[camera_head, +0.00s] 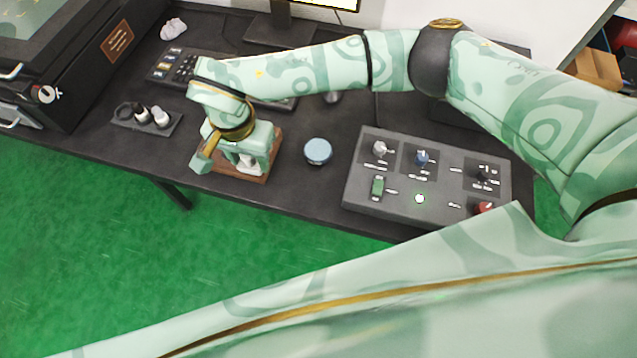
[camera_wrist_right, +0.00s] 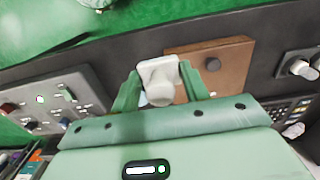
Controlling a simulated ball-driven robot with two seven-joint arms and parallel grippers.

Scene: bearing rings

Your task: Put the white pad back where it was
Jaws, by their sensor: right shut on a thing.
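My right gripper (camera_head: 240,160) comes down over a brown board (camera_head: 264,178) on the dark table. It is shut on the white pad (camera_head: 247,165), which shows partly behind the fingers. In the right wrist view, the white pad (camera_wrist_right: 158,76) is a squarish plate with a rounded knob, held between the two green fingers (camera_wrist_right: 160,88). I cannot tell whether the pad touches the board. My left gripper is in neither view.
A blue round tin (camera_head: 318,151) stands just right of the board. A grey control panel (camera_head: 400,208) with knobs is farther right. A dark holder (camera_head: 120,122) with white-topped knobs is at left, near a keypad (camera_head: 160,75). The table's front edge is close to the board.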

